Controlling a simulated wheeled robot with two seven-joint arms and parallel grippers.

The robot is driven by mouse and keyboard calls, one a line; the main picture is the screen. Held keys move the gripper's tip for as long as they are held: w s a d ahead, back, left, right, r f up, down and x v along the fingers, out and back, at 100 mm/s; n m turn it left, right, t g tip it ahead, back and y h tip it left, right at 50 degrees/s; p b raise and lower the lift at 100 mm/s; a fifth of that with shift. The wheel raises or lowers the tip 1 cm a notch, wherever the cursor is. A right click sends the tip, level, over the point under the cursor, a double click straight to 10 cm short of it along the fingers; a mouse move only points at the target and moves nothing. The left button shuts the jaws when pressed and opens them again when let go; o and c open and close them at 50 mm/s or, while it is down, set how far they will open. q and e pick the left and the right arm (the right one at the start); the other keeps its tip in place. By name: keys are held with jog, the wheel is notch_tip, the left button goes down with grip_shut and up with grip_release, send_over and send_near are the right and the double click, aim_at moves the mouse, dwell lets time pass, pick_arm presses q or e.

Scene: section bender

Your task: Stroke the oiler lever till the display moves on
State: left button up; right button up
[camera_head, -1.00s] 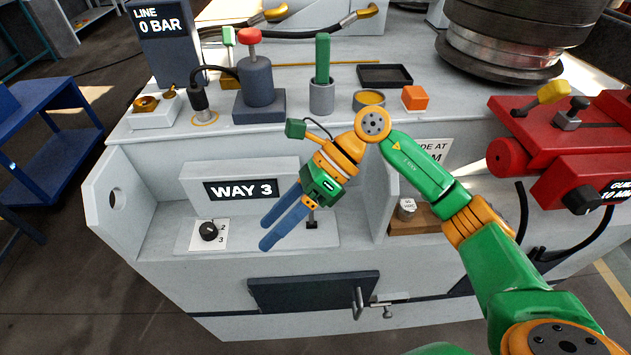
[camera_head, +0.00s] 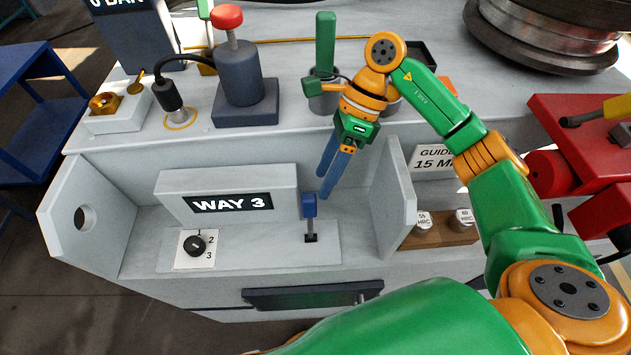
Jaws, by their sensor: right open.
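The oiler lever (camera_head: 309,207), a short stalk with a blue head, stands near upright in a slot in the machine's front recess. The display (camera_head: 234,203) on the raised block to its left reads "WAY 3". My right gripper (camera_head: 323,188) reaches down with two blue fingers, open and empty. Its fingertips are just to the upper right of the lever's head in the picture. Whether they touch it I cannot tell. My left gripper is not in view.
The recess wall (camera_head: 393,190) stands to the right, with a wooden block (camera_head: 440,232) beyond. A red-capped grey cylinder (camera_head: 243,75) and a green handle (camera_head: 325,42) rise behind.

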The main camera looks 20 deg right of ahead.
aim_at(315, 196)
jog(key=p+x, duration=0.1)
jog(key=x, duration=0.3)
jog(key=shift+s+a+f, duration=0.2)
jog(key=shift+a+f, duration=0.05)
jog(key=shift+f, duration=0.05)
jog(key=shift+a+f, duration=0.1)
jog(key=shift+f, duration=0.35)
grip_shut()
jog(key=shift+r, duration=0.1)
dwell(0.5)
